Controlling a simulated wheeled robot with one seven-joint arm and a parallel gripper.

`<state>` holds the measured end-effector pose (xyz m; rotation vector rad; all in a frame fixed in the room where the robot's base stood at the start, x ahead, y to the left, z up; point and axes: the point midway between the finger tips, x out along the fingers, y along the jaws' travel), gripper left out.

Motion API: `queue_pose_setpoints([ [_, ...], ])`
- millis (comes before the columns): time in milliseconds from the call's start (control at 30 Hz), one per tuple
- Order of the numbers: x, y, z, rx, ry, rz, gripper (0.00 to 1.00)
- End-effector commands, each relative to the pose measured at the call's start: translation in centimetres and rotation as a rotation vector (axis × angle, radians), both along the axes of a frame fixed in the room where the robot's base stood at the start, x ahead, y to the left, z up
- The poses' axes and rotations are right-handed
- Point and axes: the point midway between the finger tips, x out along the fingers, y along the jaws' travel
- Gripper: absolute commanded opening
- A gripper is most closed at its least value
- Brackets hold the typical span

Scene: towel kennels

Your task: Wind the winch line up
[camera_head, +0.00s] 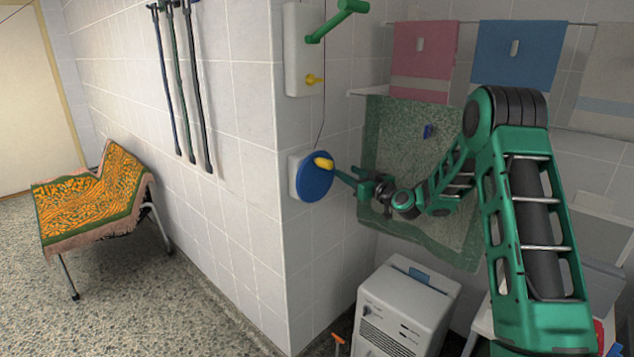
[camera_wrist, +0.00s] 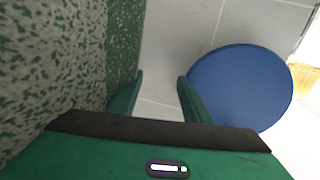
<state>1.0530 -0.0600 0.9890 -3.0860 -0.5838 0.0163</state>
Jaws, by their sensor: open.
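A round blue disc (camera_head: 315,183) with a yellow knob (camera_head: 323,163) is mounted on a white wall box (camera_head: 294,177) near the wall corner. A thin dark line (camera_head: 322,122) runs down the wall to the disc's top. My gripper (camera_head: 346,176) is just right of the disc, pointing at it. In the wrist view my gripper (camera_wrist: 160,84) is open and empty. The blue disc (camera_wrist: 238,88) lies right of its fingers, and the yellow knob (camera_wrist: 304,78) is cut by the right edge. I cannot tell whether a fingertip touches the disc.
Above, a white panel (camera_head: 298,55) carries a green crank (camera_head: 337,20) and a yellow knob (camera_head: 314,79). A speckled green towel (camera_head: 385,130) hangs close behind my gripper. A white cabinet (camera_head: 405,306) stands below. A draped bench (camera_head: 95,200) is far left, with open floor before it.

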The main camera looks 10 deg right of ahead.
Motion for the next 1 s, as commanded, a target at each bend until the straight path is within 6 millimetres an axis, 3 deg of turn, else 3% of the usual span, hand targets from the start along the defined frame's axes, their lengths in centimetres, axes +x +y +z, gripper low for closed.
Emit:
queue_pose_setpoints([
  [167,-0.4,0.4,0.0,0.004,0.003,0.009,0.50],
  [700,-6.4,-2.3,-0.1,0.003,0.003,0.004,0.50],
  [1000,-7.0,-2.5,0.0,0.002,0.001,0.004,0.50],
])
